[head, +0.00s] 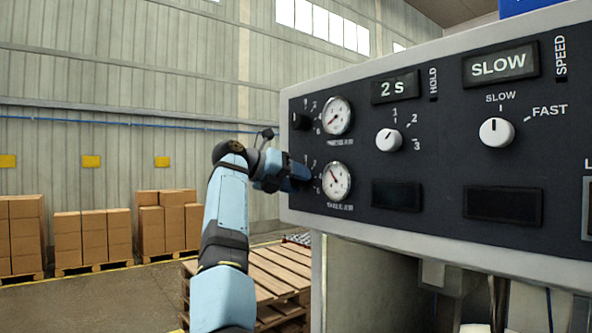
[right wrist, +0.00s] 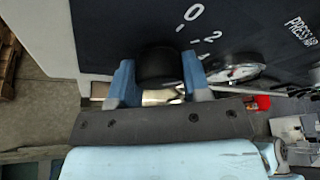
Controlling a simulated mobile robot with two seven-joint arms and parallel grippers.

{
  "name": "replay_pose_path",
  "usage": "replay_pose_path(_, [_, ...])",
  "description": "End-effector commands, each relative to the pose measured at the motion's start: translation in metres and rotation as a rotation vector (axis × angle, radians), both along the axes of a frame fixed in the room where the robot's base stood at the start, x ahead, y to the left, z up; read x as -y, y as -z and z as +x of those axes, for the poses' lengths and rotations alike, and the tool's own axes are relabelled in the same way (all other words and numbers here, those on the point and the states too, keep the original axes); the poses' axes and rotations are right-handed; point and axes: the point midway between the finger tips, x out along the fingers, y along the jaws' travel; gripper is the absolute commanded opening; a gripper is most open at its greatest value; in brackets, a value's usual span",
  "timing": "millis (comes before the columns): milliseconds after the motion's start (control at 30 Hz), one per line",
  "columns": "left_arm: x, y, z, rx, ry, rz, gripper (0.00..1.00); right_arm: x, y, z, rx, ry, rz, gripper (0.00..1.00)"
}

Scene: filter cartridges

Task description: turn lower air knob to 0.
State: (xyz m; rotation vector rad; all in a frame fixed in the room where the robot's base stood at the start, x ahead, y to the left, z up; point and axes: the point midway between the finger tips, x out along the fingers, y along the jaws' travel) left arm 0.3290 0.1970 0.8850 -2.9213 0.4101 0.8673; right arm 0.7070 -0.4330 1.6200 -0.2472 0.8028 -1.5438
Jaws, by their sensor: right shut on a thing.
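The lower air knob (right wrist: 158,62) is a dark round knob on the black control panel (head: 440,215). In the right wrist view my right gripper (right wrist: 158,82) has its two blue fingers shut on it, one on each side. The printed marks 0 and 2 show beside the knob; where its pointer stands I cannot tell. In the head view the right gripper (head: 298,172) reaches the panel's left side and hides the knob. The lower gauge (head: 337,181) is right of it, its needle toward the upper left. My left gripper is not in view.
Above are the upper air knob (head: 300,121) and upper gauge (head: 337,116). To the right are the hold dial (head: 389,140) and the speed dial (head: 496,132), at SLOW. A wooden pallet stack (head: 275,275) stands below; boxes (head: 95,235) stand by the far wall.

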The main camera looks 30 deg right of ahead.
Motion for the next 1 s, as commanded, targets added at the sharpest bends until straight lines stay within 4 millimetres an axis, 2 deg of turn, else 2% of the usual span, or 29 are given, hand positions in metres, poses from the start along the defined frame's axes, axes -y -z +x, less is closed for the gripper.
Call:
replay_pose_path(100, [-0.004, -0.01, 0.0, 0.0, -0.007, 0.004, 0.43, 0.0, -0.002, 0.001, -0.113, 0.0, -0.008, 0.2])
replay_pose_path(600, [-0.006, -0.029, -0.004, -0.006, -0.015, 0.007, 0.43, 0.0, -0.001, 0.0, -0.54, 0.0, -0.042, 0.2])
replay_pose_path(1000, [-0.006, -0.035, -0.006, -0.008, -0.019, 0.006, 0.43, 0.0, 0.0, 0.0, -0.706, -0.001, -0.056, 0.2])
